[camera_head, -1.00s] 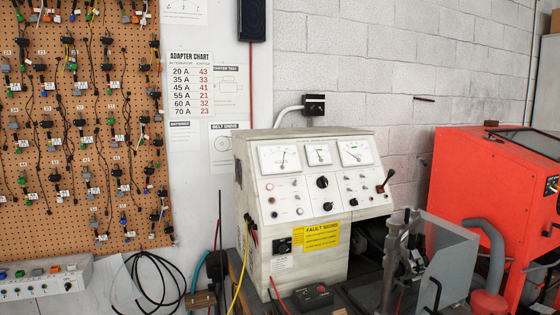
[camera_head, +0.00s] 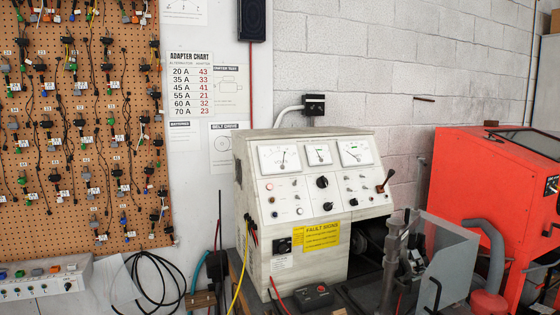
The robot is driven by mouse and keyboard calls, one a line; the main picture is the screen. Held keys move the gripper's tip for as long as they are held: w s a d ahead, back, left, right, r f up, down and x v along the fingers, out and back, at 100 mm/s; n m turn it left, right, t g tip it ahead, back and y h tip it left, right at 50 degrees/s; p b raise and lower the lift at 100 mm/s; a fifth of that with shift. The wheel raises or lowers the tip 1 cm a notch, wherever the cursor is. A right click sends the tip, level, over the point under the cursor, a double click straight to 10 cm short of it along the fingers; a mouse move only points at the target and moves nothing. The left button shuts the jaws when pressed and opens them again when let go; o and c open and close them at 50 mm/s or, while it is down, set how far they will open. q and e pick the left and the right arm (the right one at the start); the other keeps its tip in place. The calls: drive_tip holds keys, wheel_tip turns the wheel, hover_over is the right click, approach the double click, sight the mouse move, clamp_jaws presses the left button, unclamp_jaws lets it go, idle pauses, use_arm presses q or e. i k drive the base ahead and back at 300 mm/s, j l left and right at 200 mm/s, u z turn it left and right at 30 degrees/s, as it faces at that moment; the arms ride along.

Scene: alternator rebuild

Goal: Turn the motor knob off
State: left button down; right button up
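The white test bench (camera_head: 262,225) stands in the middle of the view. Its sloped panel carries several dials and small knobs. A large black knob (camera_head: 322,182) sits in the panel's middle, below the centre gauge (camera_head: 318,154). A smaller black knob (camera_head: 326,202) sits below it. Another black knob (camera_head: 283,245) is on the lower front, left of the yellow fault sign (camera_head: 321,236). I cannot read which one is the motor knob. A lever (camera_head: 386,180) tilts up at the panel's right. Neither of my grippers is in view.
A red cabinet (camera_head: 470,190) stands at the right. A grey guard (camera_head: 447,255) and a clamp stand are in front of the bench's right side. A small dark box with a red button (camera_head: 319,293) sits in front. Cables hang at the left.

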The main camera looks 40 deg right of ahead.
sight(327, 206)
drive_tip(key=z, duration=1.55)
drive_tip(key=i+l+u, duration=0.55)
drive_tip(key=l, duration=0.35)
drive_tip(key=k+j, duration=0.2)
drive_tip(key=j, duration=0.25)
drive_tip(key=i+l, duration=0.25)
drive_tip(key=l, duration=0.3)
drive_tip(key=i+j+u, duration=0.05)
